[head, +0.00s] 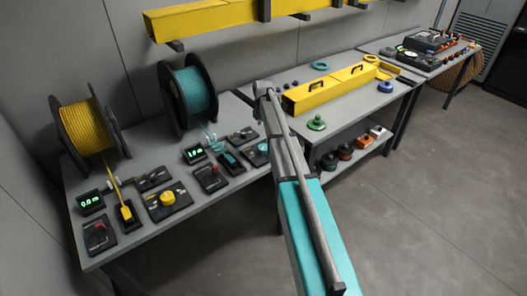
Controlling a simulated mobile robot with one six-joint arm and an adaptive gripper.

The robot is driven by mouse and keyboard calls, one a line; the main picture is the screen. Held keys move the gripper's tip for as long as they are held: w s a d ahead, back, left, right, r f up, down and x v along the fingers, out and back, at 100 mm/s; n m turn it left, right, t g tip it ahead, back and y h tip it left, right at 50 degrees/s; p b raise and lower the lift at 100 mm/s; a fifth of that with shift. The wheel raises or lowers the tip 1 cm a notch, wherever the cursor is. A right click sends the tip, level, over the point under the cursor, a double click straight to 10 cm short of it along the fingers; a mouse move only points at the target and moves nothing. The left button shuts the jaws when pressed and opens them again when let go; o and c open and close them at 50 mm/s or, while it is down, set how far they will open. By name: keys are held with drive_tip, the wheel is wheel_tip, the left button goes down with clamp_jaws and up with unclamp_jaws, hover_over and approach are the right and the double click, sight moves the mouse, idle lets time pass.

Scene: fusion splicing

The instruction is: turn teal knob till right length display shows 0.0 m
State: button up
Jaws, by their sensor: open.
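The teal knob (263,149) sits on a dark base at the right end of the splicing bench, partly close to my arm's outline. The right length display (194,154) shows green digits that seem to start with 1; the rest is too small to read surely. The left length display (90,201) seems to read 0.0 m. My arm crosses the picture from the lower right up to just right of the teal knob. My gripper does not show; my arm's links seem to hide it.
A teal reel (187,92) and a yellow reel (88,130) stand at the bench's back. A yellow knob (167,198) and red-topped switches are nearby. A second table (340,116) holds a long yellow box (328,90). A yellow duct (205,18) hangs above. The floor at right is clear.

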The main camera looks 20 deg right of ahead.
sight(264, 147)
drive_tip(key=shift+f+b, duration=5.15)
drive_tip(key=shift+f, duration=0.3)
drive_tip(key=shift+c, duration=0.3)
drive_tip(key=c, duration=1)
drive_tip(key=shift+m, duration=0.4)
